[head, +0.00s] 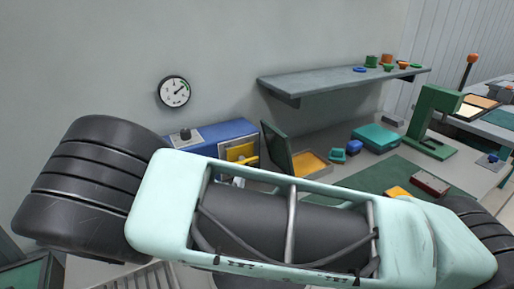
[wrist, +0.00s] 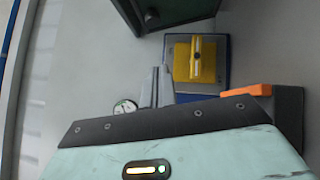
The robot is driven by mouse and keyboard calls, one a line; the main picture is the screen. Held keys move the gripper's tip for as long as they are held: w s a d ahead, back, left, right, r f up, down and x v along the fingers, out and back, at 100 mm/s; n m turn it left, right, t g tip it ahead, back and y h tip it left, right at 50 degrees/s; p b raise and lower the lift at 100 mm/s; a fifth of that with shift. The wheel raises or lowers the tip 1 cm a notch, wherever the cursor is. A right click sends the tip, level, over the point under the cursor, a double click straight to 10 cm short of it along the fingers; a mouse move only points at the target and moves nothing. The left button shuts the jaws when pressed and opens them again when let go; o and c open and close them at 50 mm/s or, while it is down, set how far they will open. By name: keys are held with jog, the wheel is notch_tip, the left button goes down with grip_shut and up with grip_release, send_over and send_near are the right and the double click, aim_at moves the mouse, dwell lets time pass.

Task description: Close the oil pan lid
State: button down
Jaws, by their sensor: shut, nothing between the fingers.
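The oil pan appears to be the shallow box with an orange-yellow inside (head: 312,163) on the bench in the head view. Its dark green lid (head: 275,147) stands raised at the box's left side, so it is open. A dark green panel at the top of the wrist view (wrist: 178,12) looks like this lid. My gripper (wrist: 157,72) shows in the wrist view as narrow grey fingers, shut and empty. It is apart from the panel, just left of a blue box. My arm hides the bench front in the head view.
The blue box (head: 222,133) with a yellow front (wrist: 181,62) stands left of the pan. A wall gauge (head: 173,92) hangs above left. A grey shelf (head: 340,79) overhangs the bench. A teal box (head: 375,137) and a green press-like stand (head: 432,115) are to the right.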

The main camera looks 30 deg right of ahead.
jog(key=s+d+p+x, duration=0.2)
jog(key=p+x, duration=0.4)
jog(key=x, duration=0.7)
jog(key=shift+r, duration=0.4)
jog(key=shift+s, duration=0.1)
